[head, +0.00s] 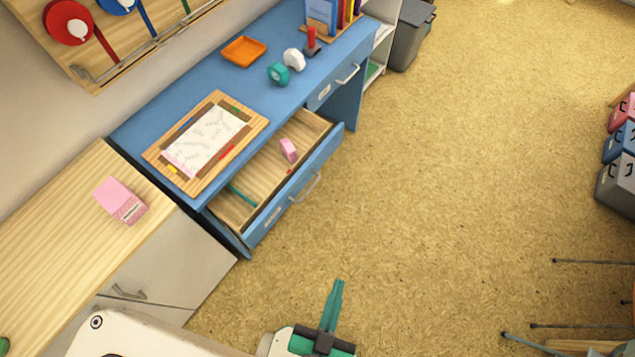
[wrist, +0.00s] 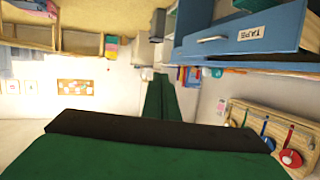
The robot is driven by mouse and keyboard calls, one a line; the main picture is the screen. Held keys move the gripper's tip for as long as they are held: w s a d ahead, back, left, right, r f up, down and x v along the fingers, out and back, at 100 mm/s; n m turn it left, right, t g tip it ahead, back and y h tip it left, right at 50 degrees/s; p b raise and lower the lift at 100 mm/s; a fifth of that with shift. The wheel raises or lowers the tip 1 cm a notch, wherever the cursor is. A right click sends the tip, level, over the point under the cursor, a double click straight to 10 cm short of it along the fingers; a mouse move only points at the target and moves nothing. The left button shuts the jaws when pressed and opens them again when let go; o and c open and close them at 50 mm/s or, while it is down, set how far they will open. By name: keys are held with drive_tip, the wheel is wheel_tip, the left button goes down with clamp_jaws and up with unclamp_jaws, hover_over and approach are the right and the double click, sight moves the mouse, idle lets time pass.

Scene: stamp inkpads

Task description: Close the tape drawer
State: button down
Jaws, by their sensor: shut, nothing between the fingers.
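The tape drawer (head: 326,156) is a wooden-bottomed drawer with a blue front, pulled well out of the blue desk. A pink item (head: 288,150), a green item and a small red item lie inside. In the wrist view its blue front (wrist: 282,32) carries a TAPE label and a silver handle, and the picture looks upside down. My gripper (head: 338,284), with green fingers, is shut and empty. It is over the floor in front of the drawer, below and to the right of it in the head view, and apart from it. The fingers also show in the wrist view (wrist: 159,82).
A second, closed drawer (head: 325,91) is further back. The blue desktop (head: 190,104) holds a clipboard (head: 170,150), an orange tray (head: 244,51) and stamps. A wooden-topped cabinet (head: 60,215) with a pink box adjoins at left. The floor (head: 440,170) before the drawer is clear.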

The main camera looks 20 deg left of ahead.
drive_tip(key=w+a+f+m+g+y, duration=0.1)
drive_tip(key=w+f+m+g+y, duration=0.3)
drive_tip(key=w+f, duration=1.25)
drive_tip(key=w+d+r+n+g+y, duration=0.1)
drive_tip(key=w+r+g+y, duration=0.55)
drive_tip(key=w+r, duration=0.4)
drive_tip(key=w+r+x, duration=0.1)
drive_tip(key=x, duration=1.3)
drive_tip(key=shift+g, duration=0.45)
drive_tip(key=shift+s+a, duration=0.1)
